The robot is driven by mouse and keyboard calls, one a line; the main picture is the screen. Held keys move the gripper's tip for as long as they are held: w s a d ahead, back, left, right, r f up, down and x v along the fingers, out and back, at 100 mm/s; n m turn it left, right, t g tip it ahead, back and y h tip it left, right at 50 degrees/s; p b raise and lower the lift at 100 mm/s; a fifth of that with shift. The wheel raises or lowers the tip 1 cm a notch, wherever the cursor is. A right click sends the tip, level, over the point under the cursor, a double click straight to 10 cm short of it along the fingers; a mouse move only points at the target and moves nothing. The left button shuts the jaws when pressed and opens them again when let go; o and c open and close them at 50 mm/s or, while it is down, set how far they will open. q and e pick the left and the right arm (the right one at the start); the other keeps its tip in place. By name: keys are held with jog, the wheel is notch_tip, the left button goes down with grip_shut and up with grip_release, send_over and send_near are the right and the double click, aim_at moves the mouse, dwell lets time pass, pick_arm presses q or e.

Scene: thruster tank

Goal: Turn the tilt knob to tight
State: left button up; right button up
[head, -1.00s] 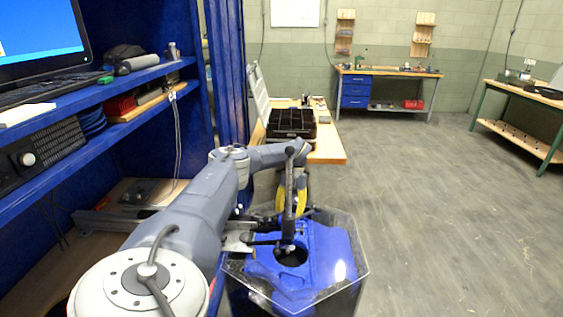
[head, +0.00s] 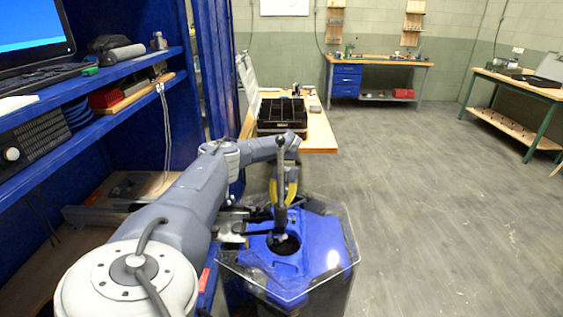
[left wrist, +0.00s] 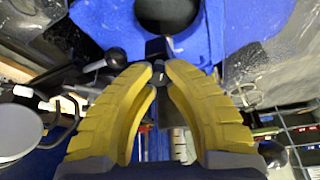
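My left gripper (head: 284,190) has yellow fingers and is at the far side of the blue thruster tank top, beside an upright dark lever (head: 281,165). In the left wrist view its fingers (left wrist: 160,72) lean in to a narrow gap. They close on a small dark knob (left wrist: 160,78), which appears to be the tilt knob. A black block (left wrist: 158,46) sits just beyond it against the blue surface. In the head view the knob is hidden by the fingers and lever. I cannot read a tight mark. My right gripper is out of view.
The blue tank top (head: 310,235) has a dark round hole and a clear, many-sided rim. Blue shelving (head: 105,70) stands close at left. A wooden bench (head: 320,132) with a black compartment tray (head: 281,113) lies behind. The floor at right is clear.

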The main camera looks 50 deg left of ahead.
pick_arm(q)
jog(key=shift+d, duration=0.1)
grip_shut()
jog(key=shift+f+m, duration=0.1)
jog(key=shift+m, duration=0.6)
jog(key=shift+o, duration=2.2)
grip_release()
jog(key=shift+s, duration=0.15)
jog(key=o, duration=0.6)
jog(key=shift+o, duration=0.2)
jog(key=v, duration=1.2)
jog(key=shift+w+d, duration=0.2)
jog(key=shift+w, duration=0.05)
jog(key=shift+y, duration=0.3)
